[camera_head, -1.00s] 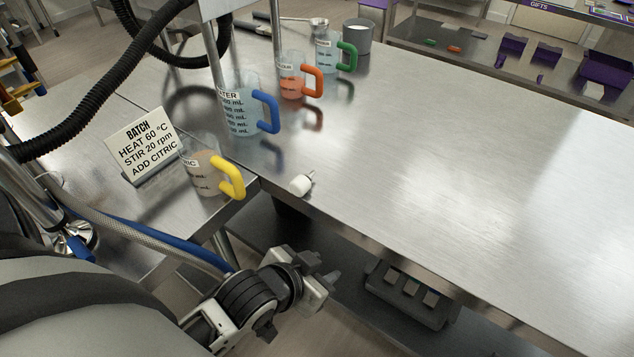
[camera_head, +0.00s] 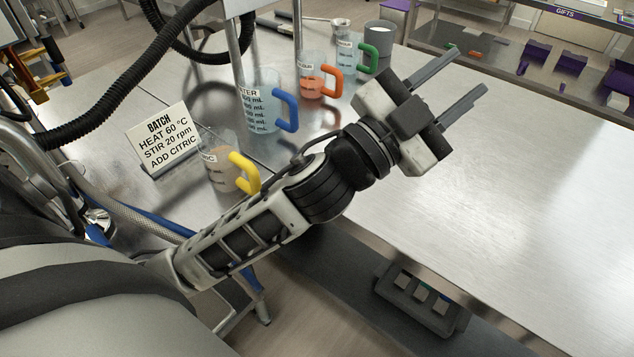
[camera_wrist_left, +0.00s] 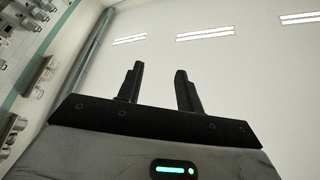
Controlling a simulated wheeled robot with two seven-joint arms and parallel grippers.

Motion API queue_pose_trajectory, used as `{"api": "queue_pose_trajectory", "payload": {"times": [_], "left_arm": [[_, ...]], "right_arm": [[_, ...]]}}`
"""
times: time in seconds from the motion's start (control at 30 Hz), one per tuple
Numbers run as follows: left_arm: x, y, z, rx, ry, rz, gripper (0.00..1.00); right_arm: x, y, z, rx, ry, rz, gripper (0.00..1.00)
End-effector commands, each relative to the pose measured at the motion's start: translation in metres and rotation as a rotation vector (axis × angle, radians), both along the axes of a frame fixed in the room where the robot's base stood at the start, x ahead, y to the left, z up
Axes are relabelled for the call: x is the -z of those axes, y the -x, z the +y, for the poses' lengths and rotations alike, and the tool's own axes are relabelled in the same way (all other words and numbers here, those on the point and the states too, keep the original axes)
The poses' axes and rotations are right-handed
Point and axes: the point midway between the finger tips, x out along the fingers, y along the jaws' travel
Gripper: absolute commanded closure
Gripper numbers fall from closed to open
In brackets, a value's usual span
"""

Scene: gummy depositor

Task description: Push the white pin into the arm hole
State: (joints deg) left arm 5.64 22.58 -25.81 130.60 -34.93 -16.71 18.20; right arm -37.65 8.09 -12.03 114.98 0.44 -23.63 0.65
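My left gripper (camera_head: 462,78) is raised above the steel table, its two fingers apart and nothing between them. The left wrist view also shows the left gripper (camera_wrist_left: 160,85) open and empty, with ceiling lights behind it. The white pin does not show in either view now; the arm covers the part of the table where it lay earlier. I cannot make out the arm hole in these views. My right gripper is not in view.
Jugs with yellow (camera_head: 246,172), blue (camera_head: 287,112), orange (camera_head: 331,82) and green (camera_head: 366,58) handles stand left of the gripper. A batch sign (camera_head: 163,140) stands at the left. The right part of the steel table (camera_head: 530,190) is clear.

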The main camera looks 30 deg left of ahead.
Motion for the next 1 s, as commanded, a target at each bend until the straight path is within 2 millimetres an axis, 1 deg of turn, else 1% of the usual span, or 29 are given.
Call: {"api": "queue_pose_trajectory", "payload": {"times": [0.03,0.07,0.1,0.17,0.2,0.23,0.27,0.3,0.33,0.37,0.4,0.43,0.47,0.5,0.57,0.6,0.7,0.8,0.9,0.97,1.0], "left_arm": [[-0.027,0.010,-0.023,0.101,-0.074,-0.155,0.64],[-0.039,0.020,-0.038,0.174,-0.126,-0.249,0.64],[-0.049,0.035,-0.059,0.279,-0.210,-0.369,0.64],[-0.052,0.059,-0.086,0.440,-0.358,-0.526,0.64],[-0.046,0.075,-0.100,0.550,-0.471,-0.612,0.64],[-0.037,0.084,-0.107,0.630,-0.564,-0.666,0.64],[-0.026,0.093,-0.112,0.712,-0.661,-0.708,0.64],[-0.008,0.100,-0.115,0.815,-0.801,-0.750,0.64],[0.007,0.103,-0.113,0.889,-0.914,-0.767,0.64],[0.023,0.104,-0.107,0.960,-1.030,-0.772,0.64],[0.044,0.101,-0.094,1.047,-1.192,-0.759,0.64],[0.058,0.096,-0.082,1.106,-1.313,-0.734,0.64],[0.071,0.090,-0.066,1.157,-1.435,-0.695,0.64],[0.084,0.081,-0.041,1.214,-1.591,-0.625,0.64],[0.096,0.066,-0.002,1.275,-1.802,-0.493,0.64],[0.099,0.057,0.026,1.300,-1.925,-0.389,0.64],[0.093,0.041,0.085,1.321,-2.154,-0.134,0.64],[0.083,0.035,0.125,1.317,-2.283,0.066,0.64],[0.078,0.033,0.146,1.310,-2.339,0.177,0.64],[0.083,0.033,0.151,1.311,-2.350,0.204,0.64],[0.089,0.033,0.153,1.313,-2.352,0.211,0.64]], "right_arm": [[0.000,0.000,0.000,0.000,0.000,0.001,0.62],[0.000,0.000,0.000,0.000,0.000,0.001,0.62],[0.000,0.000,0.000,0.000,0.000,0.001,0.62],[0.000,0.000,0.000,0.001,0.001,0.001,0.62],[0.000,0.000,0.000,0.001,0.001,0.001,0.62],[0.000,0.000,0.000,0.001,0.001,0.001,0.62],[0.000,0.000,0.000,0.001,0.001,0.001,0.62],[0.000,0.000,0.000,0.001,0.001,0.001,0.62],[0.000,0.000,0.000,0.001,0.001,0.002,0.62],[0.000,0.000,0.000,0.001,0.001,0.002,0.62],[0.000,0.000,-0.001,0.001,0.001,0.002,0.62],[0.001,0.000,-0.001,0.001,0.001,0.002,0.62],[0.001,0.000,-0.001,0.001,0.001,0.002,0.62],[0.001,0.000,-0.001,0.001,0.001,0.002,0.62],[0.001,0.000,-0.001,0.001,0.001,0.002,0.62],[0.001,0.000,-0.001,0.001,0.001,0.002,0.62],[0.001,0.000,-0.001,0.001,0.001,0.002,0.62],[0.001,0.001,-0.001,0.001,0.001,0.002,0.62],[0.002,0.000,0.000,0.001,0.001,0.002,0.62],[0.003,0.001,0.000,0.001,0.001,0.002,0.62],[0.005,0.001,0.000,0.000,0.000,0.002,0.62]]}}
